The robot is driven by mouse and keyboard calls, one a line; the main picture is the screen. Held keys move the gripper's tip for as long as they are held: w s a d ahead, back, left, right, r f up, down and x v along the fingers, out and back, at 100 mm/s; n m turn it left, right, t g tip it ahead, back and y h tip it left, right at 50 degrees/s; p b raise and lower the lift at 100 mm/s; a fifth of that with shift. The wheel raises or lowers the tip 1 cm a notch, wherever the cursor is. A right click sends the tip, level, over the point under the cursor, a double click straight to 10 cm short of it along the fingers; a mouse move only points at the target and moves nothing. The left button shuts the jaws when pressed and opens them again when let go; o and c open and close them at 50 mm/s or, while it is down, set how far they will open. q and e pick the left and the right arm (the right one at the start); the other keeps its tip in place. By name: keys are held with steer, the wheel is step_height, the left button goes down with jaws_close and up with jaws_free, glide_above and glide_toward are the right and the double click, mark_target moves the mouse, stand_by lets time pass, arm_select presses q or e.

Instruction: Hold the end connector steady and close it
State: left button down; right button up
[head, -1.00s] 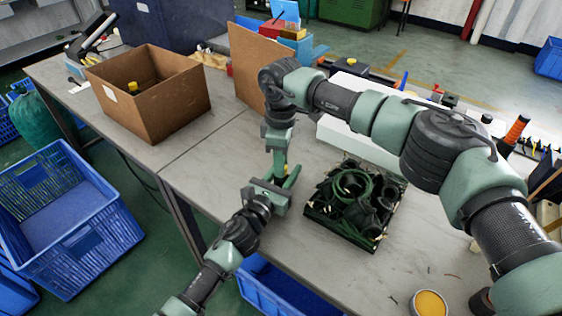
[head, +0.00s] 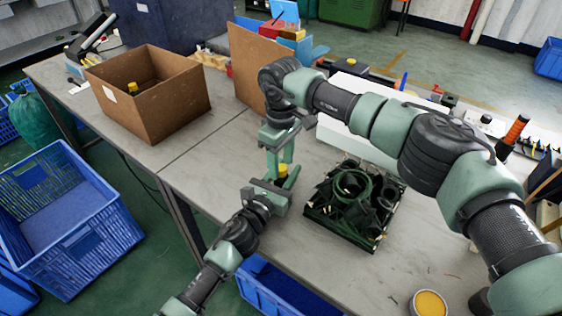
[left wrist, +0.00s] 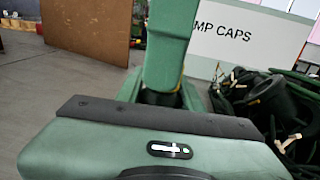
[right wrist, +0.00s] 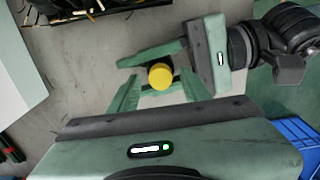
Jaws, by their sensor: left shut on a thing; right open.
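The end connector shows as a yellow cap (head: 283,170) above the table, and the same yellow cap (right wrist: 160,76) is clear in the right wrist view. My left gripper (head: 282,181) is shut on the connector; its dark body (left wrist: 160,98) shows partly between the fingers in the left wrist view. My right gripper (right wrist: 152,92) comes from above. It is open, with its fingers on either side of the yellow cap. Whether either right finger touches the cap, I cannot tell. The cap's seating on the body is hidden.
A tray (head: 340,234) of black parts and green cable lies right of the grippers. A white box (left wrist: 236,42) lettered "MP CAPS" stands behind. A cardboard box (head: 150,108) is at the left, and a yellow-filled round tin (head: 430,303) at the front right.

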steer(key=shift+r, duration=2.2)
steer(key=shift+c, duration=0.5)
